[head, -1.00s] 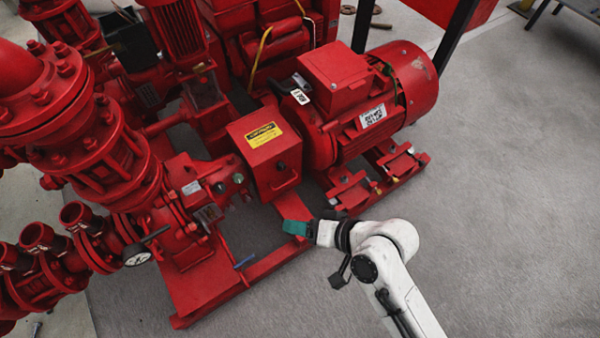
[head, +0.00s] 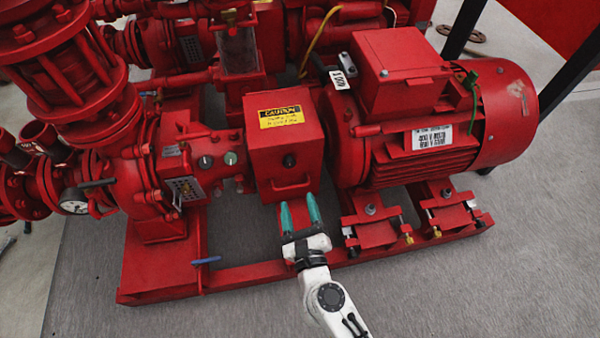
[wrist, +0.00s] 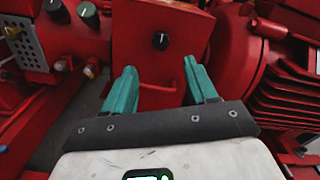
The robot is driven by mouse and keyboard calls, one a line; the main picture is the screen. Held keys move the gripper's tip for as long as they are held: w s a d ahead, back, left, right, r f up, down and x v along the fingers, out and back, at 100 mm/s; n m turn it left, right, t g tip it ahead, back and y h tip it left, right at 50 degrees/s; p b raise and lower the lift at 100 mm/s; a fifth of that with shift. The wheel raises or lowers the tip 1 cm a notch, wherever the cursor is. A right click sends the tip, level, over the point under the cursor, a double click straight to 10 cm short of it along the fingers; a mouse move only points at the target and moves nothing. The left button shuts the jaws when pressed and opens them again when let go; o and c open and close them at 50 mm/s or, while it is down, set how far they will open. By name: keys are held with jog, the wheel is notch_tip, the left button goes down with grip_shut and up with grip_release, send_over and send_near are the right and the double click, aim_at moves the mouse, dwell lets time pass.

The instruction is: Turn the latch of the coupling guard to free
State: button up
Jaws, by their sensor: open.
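The coupling guard (head: 286,135) is a red box with a yellow caution label on top, between the pump and the motor. Its latch (head: 289,161) is a small black knob on the front face, above a red handle (head: 292,188). In the wrist view the latch (wrist: 161,41) shows a white mark pointing up and slightly right. My gripper (head: 298,208) has teal fingers, open and empty, in front of and below the latch. In the wrist view the fingers (wrist: 160,75) stand apart either side of the handle, below the latch. I see no contact with the latch.
The red motor (head: 430,110) is right of the guard. Left are the pump casing with small black and green knobs (head: 231,158) and a blue lever (head: 206,261). The base frame's front rail (head: 250,273) runs below my gripper. Grey floor in front is clear.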

aim_at(289, 165)
jog(key=x, duration=1)
jog(key=shift+w+b, duration=0.25)
jog(key=shift+b, duration=0.15)
jog(key=shift+c, duration=0.2)
jog(key=c, duration=1)
jog(key=shift+a, duration=0.1)
